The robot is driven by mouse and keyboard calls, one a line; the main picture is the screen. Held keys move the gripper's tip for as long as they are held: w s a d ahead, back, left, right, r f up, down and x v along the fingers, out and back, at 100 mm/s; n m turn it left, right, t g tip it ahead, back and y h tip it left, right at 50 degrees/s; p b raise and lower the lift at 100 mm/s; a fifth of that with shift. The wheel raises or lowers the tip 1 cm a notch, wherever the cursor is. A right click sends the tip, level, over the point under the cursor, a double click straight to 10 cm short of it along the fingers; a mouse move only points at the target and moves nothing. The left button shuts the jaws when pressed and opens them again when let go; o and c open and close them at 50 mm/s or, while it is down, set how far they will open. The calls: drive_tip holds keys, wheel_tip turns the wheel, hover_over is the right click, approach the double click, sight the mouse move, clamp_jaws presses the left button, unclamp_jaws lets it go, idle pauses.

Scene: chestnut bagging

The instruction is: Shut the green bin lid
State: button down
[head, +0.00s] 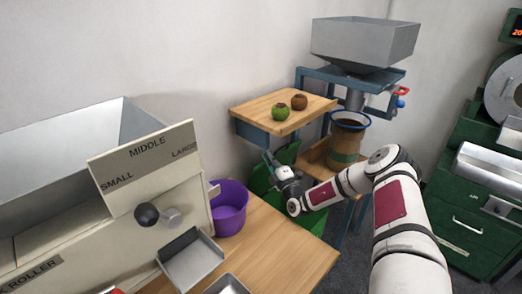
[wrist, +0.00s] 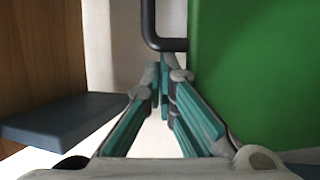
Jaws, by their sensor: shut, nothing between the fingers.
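The green bin (head: 306,217) stands on the floor behind the wooden table, partly hidden by the table edge and my arm. A green panel (head: 289,152), which looks like its raised lid, shows behind my gripper. My gripper (head: 267,157) is at the bin, its fingers pointing up and left. In the wrist view my gripper (wrist: 162,85) has its fingers together with nothing between them. A green surface (wrist: 258,70) fills the right side there, and a dark bent bar (wrist: 150,28) lies just beyond the fingertips. I cannot tell whether the fingers touch either.
A wooden shelf (head: 262,108) with a green chestnut burr (head: 280,112) and a brown one (head: 299,102) is above the bin. A sack (head: 346,145) hangs under the grey hopper (head: 362,40) at right.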

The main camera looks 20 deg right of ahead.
drive_tip(key=shift+s+d+f, duration=0.1)
drive_tip(key=shift+s+d, duration=0.05)
drive_tip(key=shift+s, duration=0.3)
drive_tip(key=r+v, duration=0.3)
drive_tip(key=v, duration=0.9)
drive_tip(key=shift+s+f, duration=0.3)
drive_tip(key=shift+s, duration=0.35)
